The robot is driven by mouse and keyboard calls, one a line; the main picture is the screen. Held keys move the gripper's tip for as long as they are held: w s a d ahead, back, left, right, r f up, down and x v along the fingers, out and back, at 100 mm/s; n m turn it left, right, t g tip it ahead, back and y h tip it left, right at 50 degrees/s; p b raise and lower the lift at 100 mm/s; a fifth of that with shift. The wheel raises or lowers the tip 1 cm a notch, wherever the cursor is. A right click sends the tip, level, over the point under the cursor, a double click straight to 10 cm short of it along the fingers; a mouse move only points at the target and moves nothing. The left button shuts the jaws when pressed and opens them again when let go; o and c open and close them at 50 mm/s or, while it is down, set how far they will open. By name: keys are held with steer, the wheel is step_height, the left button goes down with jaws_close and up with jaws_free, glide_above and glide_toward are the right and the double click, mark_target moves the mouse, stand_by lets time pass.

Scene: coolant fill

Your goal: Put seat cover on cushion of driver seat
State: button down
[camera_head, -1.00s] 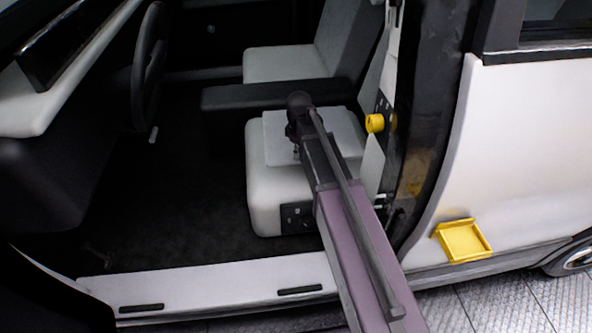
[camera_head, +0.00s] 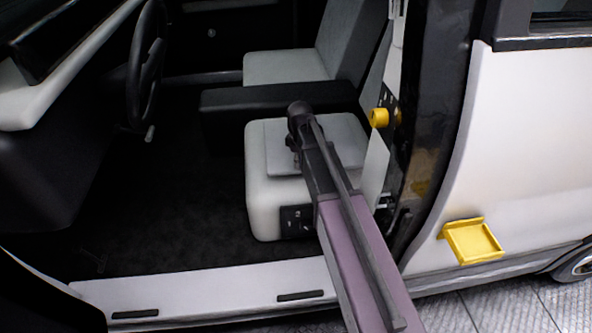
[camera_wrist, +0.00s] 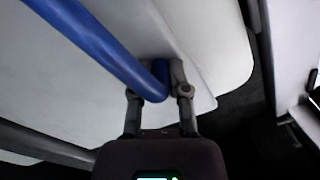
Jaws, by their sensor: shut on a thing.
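The driver seat cushion (camera_head: 272,212) is a thick light-grey block just inside the door opening. The seat cover (camera_head: 277,142), a thin light-grey sheet, lies flat over its top, or very close above it; I cannot tell whether they touch all over. In the wrist view the cover (camera_wrist: 50,85) fills the left, and its edge runs over the paler cushion (camera_wrist: 228,45) at the right. My gripper (camera_wrist: 161,85) is shut on a blue bar (camera_wrist: 100,45) above the cover, apparently its handle. In the head view, my arm hides part of the cover and the fingers are hard to make out.
A black armrest (camera_head: 275,97) stands behind the cushion, with the passenger seat (camera_head: 285,67) beyond. The steering wheel (camera_head: 143,65) is at left. A yellow knob (camera_head: 379,117) and the dark door pillar (camera_head: 435,120) are close at right. The floor (camera_head: 170,200) left of the cushion is clear.

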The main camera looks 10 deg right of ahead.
steer(key=shift+f+b, duration=1.6)
steer(key=shift+f, duration=0.2)
steer(key=shift+f, duration=0.15)
steer(key=c, duration=0.6)
jaws_free()
steer(key=shift+r, duration=0.25)
step_height(320, 180, up, 12)
steer(key=p, duration=1.2)
steer(key=shift+w, duration=0.1)
